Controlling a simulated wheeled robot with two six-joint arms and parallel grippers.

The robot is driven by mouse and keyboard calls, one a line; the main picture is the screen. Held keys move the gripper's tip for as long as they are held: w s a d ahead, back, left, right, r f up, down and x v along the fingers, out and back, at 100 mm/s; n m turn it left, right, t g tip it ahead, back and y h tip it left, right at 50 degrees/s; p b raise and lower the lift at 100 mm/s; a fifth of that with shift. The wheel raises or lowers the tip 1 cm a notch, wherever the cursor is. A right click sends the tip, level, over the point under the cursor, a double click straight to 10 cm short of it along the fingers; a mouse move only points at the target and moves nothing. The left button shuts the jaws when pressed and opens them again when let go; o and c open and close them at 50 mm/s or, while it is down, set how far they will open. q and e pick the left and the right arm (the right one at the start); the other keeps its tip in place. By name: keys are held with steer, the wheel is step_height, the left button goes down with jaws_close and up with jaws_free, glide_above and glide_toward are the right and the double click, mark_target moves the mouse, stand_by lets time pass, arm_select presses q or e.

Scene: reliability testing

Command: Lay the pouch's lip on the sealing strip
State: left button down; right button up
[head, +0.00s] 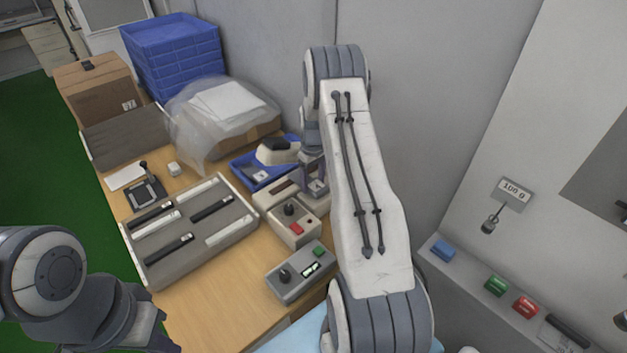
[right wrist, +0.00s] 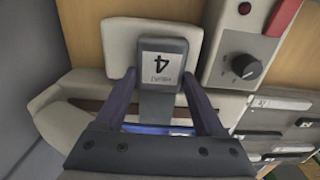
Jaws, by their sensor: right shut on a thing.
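My right gripper (right wrist: 158,75) is shut on a dark grey piece (right wrist: 163,46) with a white label reading 4. I cannot tell whether this piece is the pouch or part of it. The gripper (head: 313,178) is partly hidden by my arm in the head view. It is at the back end of a beige unit (head: 291,222) with a black knob and red button, which looks like the sealer. That unit also shows in the right wrist view (right wrist: 228,62).
A slotted grey tray (head: 190,228) holds black and white pieces. A grey control box (head: 300,272) stands in front of the beige unit. A blue tray (head: 247,170), a clear bag (head: 205,125) and blue crates (head: 172,58) stand behind. The front-left wooden tabletop (head: 215,300) is clear.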

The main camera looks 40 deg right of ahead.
steer(key=shift+f, duration=0.1)
stand_by(0.3)
steer(key=o, duration=1.3)
steer(key=shift+s, duration=0.1)
steer(key=shift+s+r+p, duration=0.35)
steer(key=shift+s+r, duration=0.05)
steer(key=shift+r, duration=0.05)
steer(key=shift+s+d+r+p, duration=0.1)
steer(key=shift+s+r+p, duration=0.25)
steer(key=shift+s, duration=0.3)
steer(key=shift+s+d+r+p, duration=0.1)
steer(key=shift+s+r+p, duration=0.3)
steer(key=shift+s, duration=0.3)
steer(key=shift+s+r+p, duration=0.3)
steer(key=shift+s+r, duration=0.05)
steer(key=shift+s, duration=0.3)
